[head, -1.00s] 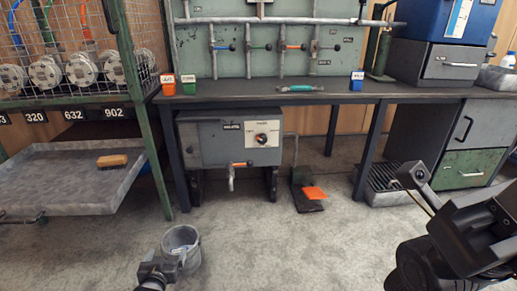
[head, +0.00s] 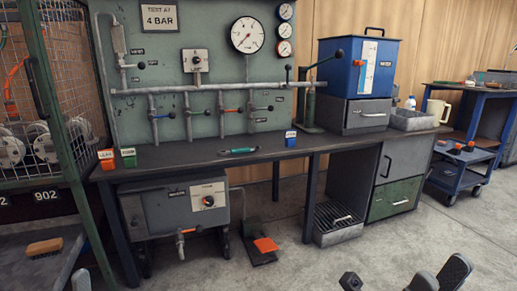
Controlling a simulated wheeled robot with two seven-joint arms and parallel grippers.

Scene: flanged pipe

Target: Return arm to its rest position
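The dark tips of my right arm and gripper (head: 422,284) show at the bottom edge, right of centre, above bare floor. Most of that gripper is cut off, so I cannot tell whether it is open or shut. Nothing shows held in the visible part. My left arm and gripper are out of view. The workbench (head: 283,147) with its green test panel (head: 205,66) stands beyond, apart from the visible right arm parts.
A grey box with a tap (head: 173,206) sits under the bench. A black pedal with an orange plate (head: 265,245) lies on the floor. A wire cage rack (head: 45,100) stands left, a blue trolley (head: 458,172) right. Floor between bench and trolley is clear.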

